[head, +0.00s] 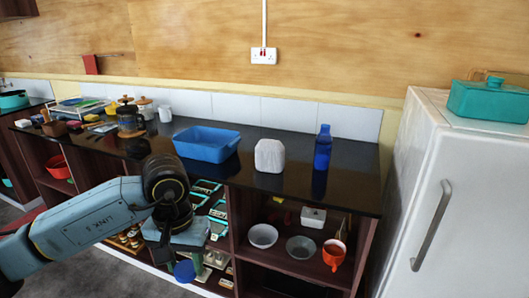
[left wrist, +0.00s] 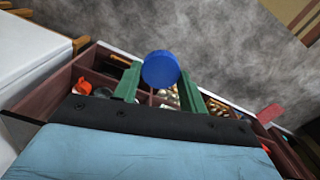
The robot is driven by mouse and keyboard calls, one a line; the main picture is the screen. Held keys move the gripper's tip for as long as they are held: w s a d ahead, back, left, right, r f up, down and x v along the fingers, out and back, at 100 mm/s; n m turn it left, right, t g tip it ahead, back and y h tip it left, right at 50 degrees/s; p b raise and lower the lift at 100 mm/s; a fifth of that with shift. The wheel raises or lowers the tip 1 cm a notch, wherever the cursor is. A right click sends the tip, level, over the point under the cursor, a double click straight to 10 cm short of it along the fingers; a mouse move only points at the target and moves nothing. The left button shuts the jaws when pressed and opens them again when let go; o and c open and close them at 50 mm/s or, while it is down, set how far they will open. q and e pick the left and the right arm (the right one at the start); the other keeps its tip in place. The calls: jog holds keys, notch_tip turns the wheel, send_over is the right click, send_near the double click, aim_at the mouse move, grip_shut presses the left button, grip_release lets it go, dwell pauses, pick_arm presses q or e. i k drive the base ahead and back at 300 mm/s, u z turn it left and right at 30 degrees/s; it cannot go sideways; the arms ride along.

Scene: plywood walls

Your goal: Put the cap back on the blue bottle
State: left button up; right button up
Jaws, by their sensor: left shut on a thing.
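The blue bottle (head: 322,152) stands upright on the dark counter, toward its right end, right of a white block-like container. My left gripper (head: 181,261) hangs in front of the counter, low and left of the bottle, well apart from it. It is shut on a round blue cap (head: 184,271). In the left wrist view the cap (left wrist: 160,69) shows as a flat disc between the two green fingers of my left gripper (left wrist: 160,85). My right gripper is in neither view.
A blue tub (head: 207,157) and the white container (head: 269,156) stand on the counter (head: 345,178) left of the bottle. Bowls (head: 263,236) sit on the shelf below. A white fridge (head: 440,190) stands at the right. Counter around the bottle is clear.

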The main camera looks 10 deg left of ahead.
aim_at(323, 141)
jog(key=u, duration=0.3)
jog(key=i, duration=1.25)
jog(key=z, duration=0.8)
